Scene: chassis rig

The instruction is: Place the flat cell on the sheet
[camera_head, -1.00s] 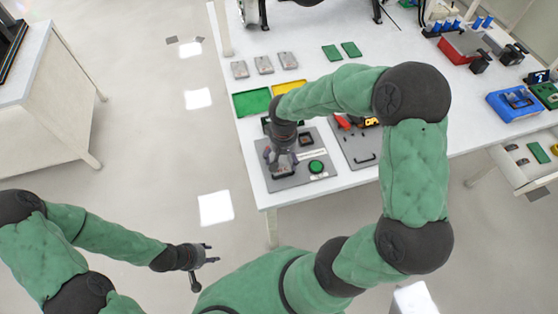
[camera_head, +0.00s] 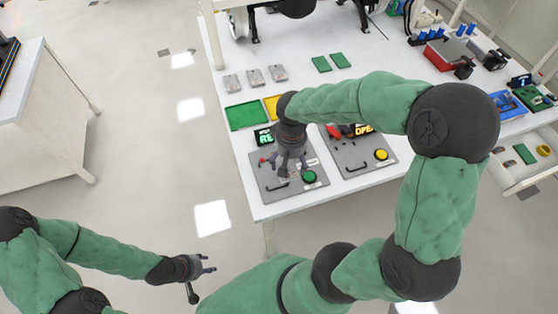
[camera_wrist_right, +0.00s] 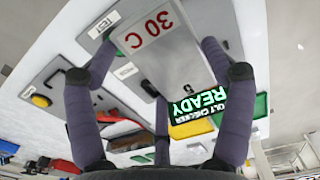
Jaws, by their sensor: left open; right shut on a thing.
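My right gripper (camera_head: 290,167) is shut on a grey flat cell, mostly hidden by the fingers in the head view. In the right wrist view the flat cell (camera_wrist_right: 168,55) lies between the fingers and bears a red "30 C". It is over the left grey panel (camera_head: 262,190); I cannot tell whether it touches it. A green rectangle (camera_head: 245,114) and a partly hidden yellow one (camera_head: 270,104) lie behind the panel; I cannot tell which is the sheet. My left gripper (camera_head: 208,264) is open and empty, off the table over the floor.
Several grey flat pieces (camera_head: 255,78) stand in a row behind the green rectangle. A checker screen (camera_wrist_right: 198,106) reads READY. A second panel (camera_head: 362,156) with a yellow button stands to the right. Two small green pieces (camera_head: 322,64) lie farther back.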

